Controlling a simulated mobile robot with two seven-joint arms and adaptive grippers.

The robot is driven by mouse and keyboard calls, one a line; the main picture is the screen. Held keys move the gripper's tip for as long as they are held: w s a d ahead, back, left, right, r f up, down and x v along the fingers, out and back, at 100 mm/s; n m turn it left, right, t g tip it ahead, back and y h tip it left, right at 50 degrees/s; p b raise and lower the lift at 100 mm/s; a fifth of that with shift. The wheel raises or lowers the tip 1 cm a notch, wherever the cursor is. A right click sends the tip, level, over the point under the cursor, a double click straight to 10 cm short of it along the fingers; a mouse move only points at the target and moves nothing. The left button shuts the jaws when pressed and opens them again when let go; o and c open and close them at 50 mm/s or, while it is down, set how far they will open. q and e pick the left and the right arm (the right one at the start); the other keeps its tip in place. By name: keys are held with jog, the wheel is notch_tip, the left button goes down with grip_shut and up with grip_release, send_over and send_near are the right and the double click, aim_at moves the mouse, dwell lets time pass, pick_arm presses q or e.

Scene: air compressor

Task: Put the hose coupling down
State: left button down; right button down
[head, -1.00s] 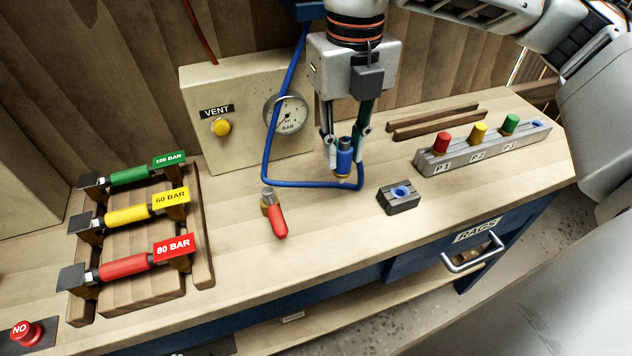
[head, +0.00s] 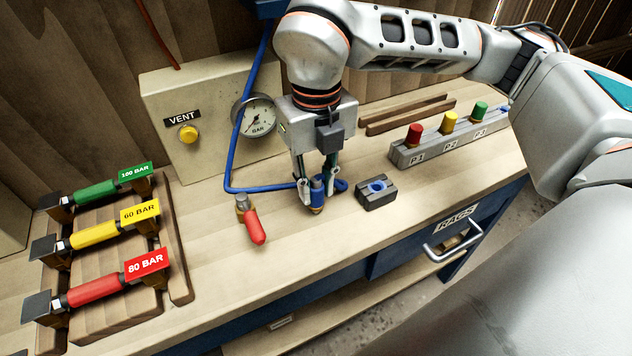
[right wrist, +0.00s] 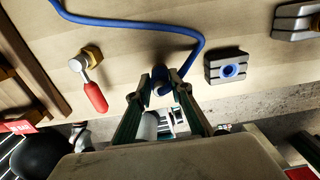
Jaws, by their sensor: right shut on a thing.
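The hose coupling (head: 317,192) is a small blue cylinder with a brass lower end, upright between the fingers of my right gripper (head: 318,195). The right gripper is shut on it and points down at the bench top, with the coupling at or just above the wood; I cannot tell whether it touches. A blue hose (head: 230,150) runs from the coupling along the bench and up the wall. In the right wrist view the gripper (right wrist: 161,85) holds the coupling, partly hidden by the fingers. A grey block with a blue-ringed socket (head: 377,190) stands just right of it. My left gripper is not in view.
A red-handled valve (head: 252,222) lies left of the coupling. A box with a gauge (head: 254,115) and yellow VENT button (head: 188,134) stands behind. A P1-P3 rack (head: 445,137) is at right; coloured pressure tools (head: 104,280) rest at left. Bare wood lies in front.

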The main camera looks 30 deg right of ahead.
aim_at(317, 185)
jog(key=c, duration=1.8)
grip_release()
jog(key=shift+f, duration=0.15)
jog(key=shift+r+p, duration=0.75)
jog(key=shift+r, duration=5.45)
jog(key=shift+f, duration=0.1)
